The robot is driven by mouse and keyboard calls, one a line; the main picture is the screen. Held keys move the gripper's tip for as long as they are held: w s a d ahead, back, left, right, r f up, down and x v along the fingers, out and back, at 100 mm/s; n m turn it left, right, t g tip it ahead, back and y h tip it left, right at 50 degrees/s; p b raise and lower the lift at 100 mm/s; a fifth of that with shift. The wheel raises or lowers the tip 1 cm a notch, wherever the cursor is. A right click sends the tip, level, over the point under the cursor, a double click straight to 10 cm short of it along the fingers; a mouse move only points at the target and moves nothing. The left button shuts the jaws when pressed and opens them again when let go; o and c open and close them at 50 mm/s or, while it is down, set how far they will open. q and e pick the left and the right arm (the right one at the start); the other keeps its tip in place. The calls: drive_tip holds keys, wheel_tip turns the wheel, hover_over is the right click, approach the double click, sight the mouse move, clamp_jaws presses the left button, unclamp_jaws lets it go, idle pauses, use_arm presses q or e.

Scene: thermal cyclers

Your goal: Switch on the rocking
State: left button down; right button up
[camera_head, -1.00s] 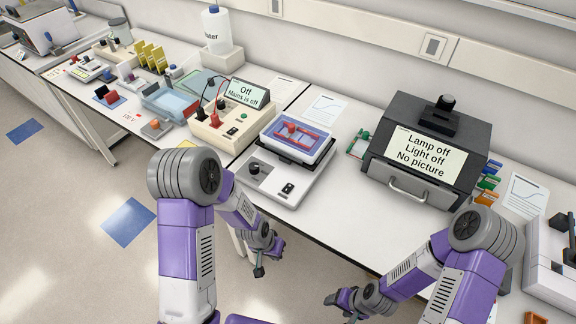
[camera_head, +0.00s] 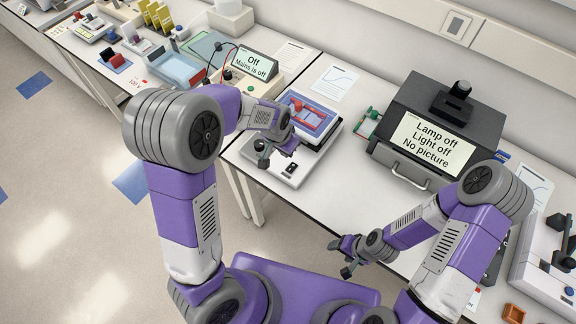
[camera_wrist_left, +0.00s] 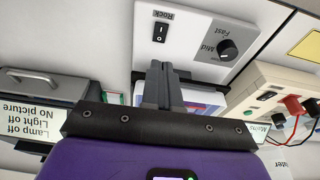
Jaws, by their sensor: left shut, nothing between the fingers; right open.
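The white rocker (camera_head: 318,160) carries a tray with red-framed contents (camera_head: 308,117) on its platform. Its black switch (camera_head: 290,168) is on the front panel. In the left wrist view the switch (camera_wrist_left: 160,33) sits beside the word "Rock", near the black speed knob (camera_wrist_left: 227,50); which way it is set I cannot tell. My right gripper (camera_head: 342,258) is open and empty at the bench's front edge.
A power supply (camera_head: 270,77) with a sign reading "Off, Mains is off" stands behind the rocker at left. A dark box (camera_head: 402,178) with a handle and a "Lamp off" sign stands right.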

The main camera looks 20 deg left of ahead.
use_arm(q)
approach(290, 170)
drive_tip(key=x, duration=0.5)
drive_tip(key=shift+w+f, duration=0.15)
drive_tip(key=shift+w, duration=0.05)
drive_tip(key=shift+f, duration=0.65)
use_arm(e)
drive_tip(key=shift+r, duration=0.15)
